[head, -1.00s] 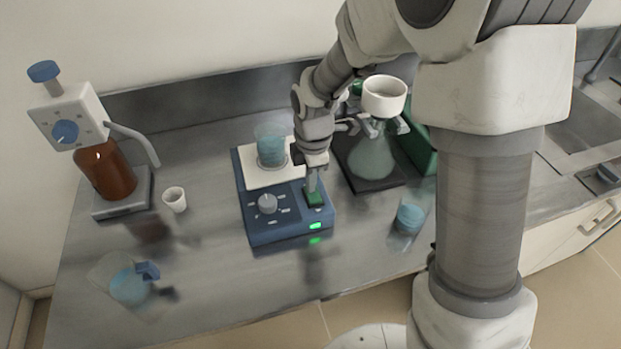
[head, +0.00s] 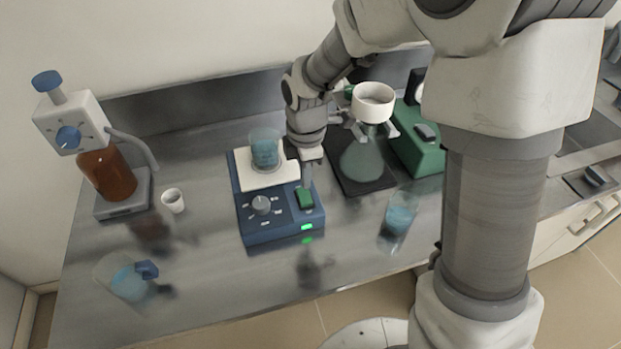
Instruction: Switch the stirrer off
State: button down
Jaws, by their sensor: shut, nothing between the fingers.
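The stirrer (head: 283,229) is a blue box with a white top plate, standing on the steel bench. Its front shows a grey dial (head: 261,204), a green rocker switch (head: 304,198) and a small lit green lamp (head: 307,227). A beaker of blue liquid (head: 265,150) stands on the plate. My gripper (head: 307,184) is shut and empty, pointing down just behind and above the green switch. Whether the fingertips touch the switch I cannot tell.
A brown bottle with a dispenser (head: 107,175) and a small white cup (head: 173,200) stand left. A flask under a white funnel (head: 373,100) and a green device (head: 418,150) stand right. A glass of blue liquid (head: 400,215) is front right, a blue-capped vessel (head: 130,281) front left.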

notch_tip(320, 180, up, 9)
jog(key=s, duration=0.1)
jog(key=shift+f, duration=0.15)
